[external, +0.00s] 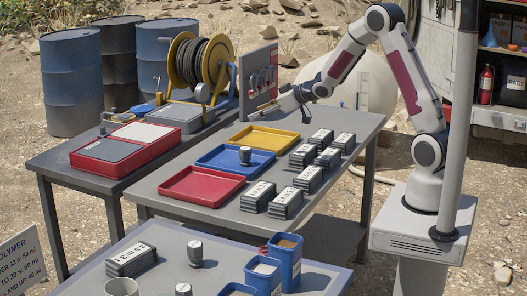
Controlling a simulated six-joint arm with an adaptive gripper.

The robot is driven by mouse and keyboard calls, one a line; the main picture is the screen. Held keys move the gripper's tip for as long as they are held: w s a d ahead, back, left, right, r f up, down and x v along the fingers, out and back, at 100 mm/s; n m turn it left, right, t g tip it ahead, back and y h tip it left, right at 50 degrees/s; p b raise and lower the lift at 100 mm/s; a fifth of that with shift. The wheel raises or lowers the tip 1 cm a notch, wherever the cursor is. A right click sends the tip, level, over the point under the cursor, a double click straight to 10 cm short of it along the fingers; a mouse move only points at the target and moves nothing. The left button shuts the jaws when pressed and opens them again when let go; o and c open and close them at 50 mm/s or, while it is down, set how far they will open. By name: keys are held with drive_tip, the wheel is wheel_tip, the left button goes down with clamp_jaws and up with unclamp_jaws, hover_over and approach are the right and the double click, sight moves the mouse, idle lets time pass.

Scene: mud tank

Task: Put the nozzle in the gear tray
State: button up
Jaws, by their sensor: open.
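My gripper (272,110) is open and empty, above the far end of the middle table, close to the upright panel. Three shallow trays lie in a row on that table: yellow (249,145), blue (206,162) and red (176,193). No marking shows which one is the gear tray. Similar dark pieces (195,252) stand on the front table. Several pieces hang on the upright panel (247,88).
Several labelled grey blocks (289,203) stand right of the trays. A hose reel (186,62) and a red box (86,157) stand on the left table. Blue bins (262,277) stand on the front table. A post (458,120) rises beside my base.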

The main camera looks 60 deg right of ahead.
drive_tip(key=s+a+r+m+g+h, duration=0.1)
drive_tip(key=s+a+r+g, duration=0.15)
drive_tip(key=s+r, duration=0.4)
drive_tip(key=s+a+r+g+h, duration=0.1)
drive_tip(key=s+a+r, duration=0.3)
drive_tip(key=s, duration=0.6)
drive_tip(key=s+a+g+y, duration=0.1)
drive_tip(key=s+a, duration=0.2)
drive_tip(key=s, duration=0.5)
drive_tip(key=s+a+g, duration=0.1)
drive_tip(key=s+a, duration=0.3)
drive_tip(key=s, duration=0.4)
drive_tip(key=s+a+f+g+y, duration=0.1)
drive_tip(key=s+a, duration=0.2)
drive_tip(key=s, duration=0.6)
drive_tip(key=shift+a+y, duration=0.3)
